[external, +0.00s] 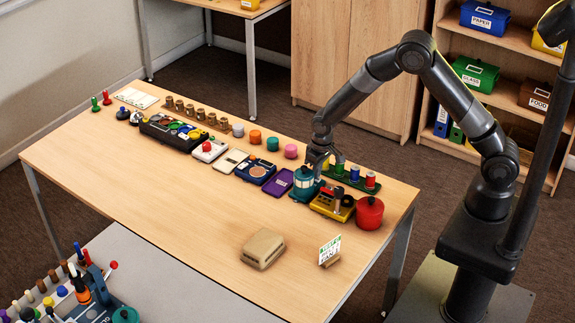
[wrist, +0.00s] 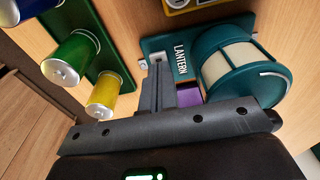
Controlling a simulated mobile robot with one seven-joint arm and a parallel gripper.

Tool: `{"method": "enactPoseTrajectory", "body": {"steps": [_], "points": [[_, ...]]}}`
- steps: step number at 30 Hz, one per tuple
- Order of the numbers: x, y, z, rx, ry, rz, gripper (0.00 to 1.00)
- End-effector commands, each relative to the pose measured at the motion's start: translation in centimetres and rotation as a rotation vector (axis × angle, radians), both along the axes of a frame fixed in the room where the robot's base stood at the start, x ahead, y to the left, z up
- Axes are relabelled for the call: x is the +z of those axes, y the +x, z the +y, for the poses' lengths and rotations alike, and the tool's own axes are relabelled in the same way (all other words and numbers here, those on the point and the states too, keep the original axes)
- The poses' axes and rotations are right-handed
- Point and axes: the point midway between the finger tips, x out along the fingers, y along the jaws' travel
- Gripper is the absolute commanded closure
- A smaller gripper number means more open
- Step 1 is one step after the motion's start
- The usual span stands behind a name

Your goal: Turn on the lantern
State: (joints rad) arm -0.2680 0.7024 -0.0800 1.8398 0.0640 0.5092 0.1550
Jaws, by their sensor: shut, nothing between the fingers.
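The lantern (external: 303,186) is a teal cylinder with cream panels on a teal base, near the right end of the table. In the wrist view the lantern (wrist: 240,65) lies right of my fingers, with a "LANTERN" label on its base. A small pale part (wrist: 143,64) shows at the base's corner, beside my fingertips. I cannot tell whether the lantern is lit. My gripper (wrist: 157,72) is shut and empty, its tips at the edge of the lantern's base; contact is unclear. In the external view my gripper (external: 314,167) is just behind the lantern, partly hidden.
A green rack with coloured cans (external: 355,173) stands behind my gripper; a green can (wrist: 77,58) and yellow can (wrist: 103,95) are close left. A yellow device (external: 332,205) and red pot (external: 369,213) stand right of the lantern. The table's front middle is mostly clear.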

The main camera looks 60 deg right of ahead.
Motion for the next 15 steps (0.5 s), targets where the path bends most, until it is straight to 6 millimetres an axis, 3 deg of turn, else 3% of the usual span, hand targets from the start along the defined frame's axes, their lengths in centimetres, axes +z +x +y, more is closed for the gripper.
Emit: {"method": "enactPoseTrajectory", "body": {"steps": [8, 15], "points": [[0.3, 0.1, 0.0, 0.000, 0.000, -0.002, 1.00], [3.5, -0.3, 0.0, -0.001, 0.001, -0.006, 1.00]]}}
